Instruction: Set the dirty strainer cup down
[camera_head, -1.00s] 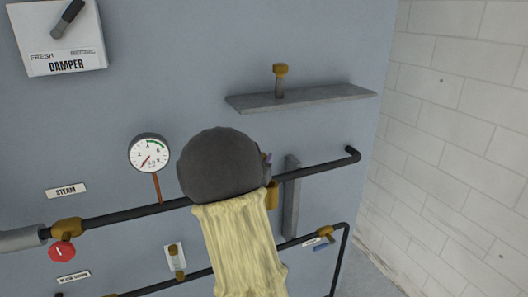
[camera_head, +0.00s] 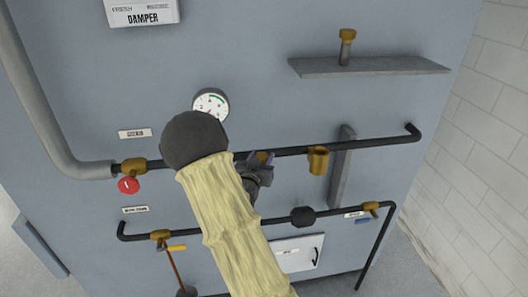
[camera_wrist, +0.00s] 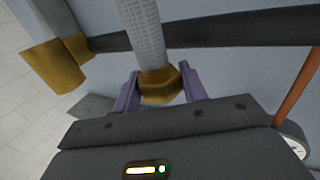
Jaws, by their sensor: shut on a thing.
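My gripper (camera_head: 260,163) has purple fingers and is shut on the strainer cup, a brass hexagonal cap (camera_wrist: 160,86) with a grey mesh tube (camera_wrist: 141,28). The wrist view shows the cap between the fingertips, with the tube pointing away from the gripper and running out of the top of the picture. In the head view only a bit of brass shows at the fingers, and the tube cannot be made out. The gripper is in front of the upper black pipe (camera_head: 385,142), left of the brass strainer body (camera_head: 318,161). Dirt on the mesh cannot be made out.
A grey shelf (camera_head: 400,66) on the upper right of the panel bears another brass-capped piece (camera_head: 347,45) at its left; its right half is bare. A gauge (camera_head: 211,105), a red knob (camera_head: 129,185) and a lower pipe (camera_head: 270,222) are nearby.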

